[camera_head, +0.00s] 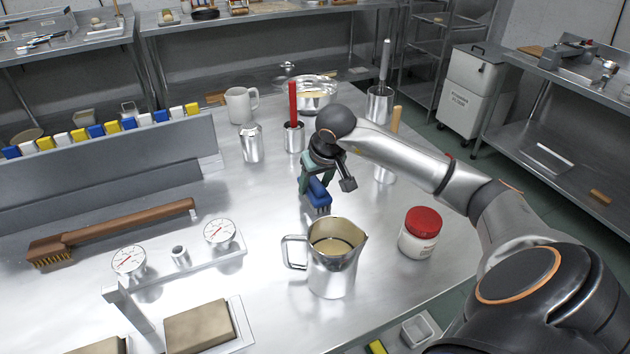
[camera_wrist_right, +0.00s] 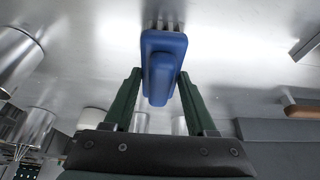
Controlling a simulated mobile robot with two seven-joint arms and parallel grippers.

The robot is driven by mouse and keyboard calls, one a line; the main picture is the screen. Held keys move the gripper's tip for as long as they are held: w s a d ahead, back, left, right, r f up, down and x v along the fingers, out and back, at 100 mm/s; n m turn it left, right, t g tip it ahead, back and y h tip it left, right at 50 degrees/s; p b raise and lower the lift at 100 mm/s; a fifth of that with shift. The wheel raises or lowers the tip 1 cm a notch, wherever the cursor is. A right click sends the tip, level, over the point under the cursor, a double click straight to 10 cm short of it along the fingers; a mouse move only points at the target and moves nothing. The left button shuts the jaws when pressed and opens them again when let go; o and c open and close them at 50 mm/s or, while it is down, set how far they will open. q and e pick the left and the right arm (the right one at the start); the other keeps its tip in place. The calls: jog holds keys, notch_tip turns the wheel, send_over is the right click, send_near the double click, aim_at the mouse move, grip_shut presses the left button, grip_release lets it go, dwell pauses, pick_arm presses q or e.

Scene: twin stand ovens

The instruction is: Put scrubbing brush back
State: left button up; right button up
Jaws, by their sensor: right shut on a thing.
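A blue scrubbing brush (camera_head: 319,194) is held in my right gripper (camera_head: 310,184), just behind the steel jug in the head view. Its bristles point down toward the steel table (camera_head: 270,220); I cannot tell whether they touch it. In the right wrist view the blue brush body (camera_wrist_right: 163,62) sits between the two green fingers, with pale bristles at its far end. The right gripper is shut on it. A long wooden-handled brush (camera_head: 120,228) lies at the left of the table. My left gripper is not in view.
A steel jug (camera_head: 333,265) stands close in front of the held brush. A red-lidded jar (camera_head: 421,232) is at right. A canister with a red handle (camera_head: 294,136), a steel shaker (camera_head: 251,143) and a white mug (camera_head: 240,105) stand behind. Bare steel lies left of the gripper.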

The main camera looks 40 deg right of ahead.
jog(key=shift+f, duration=0.15)
jog(key=o, duration=1.3)
jog(key=shift+r, duration=0.25)
jog(key=v, duration=1.2)
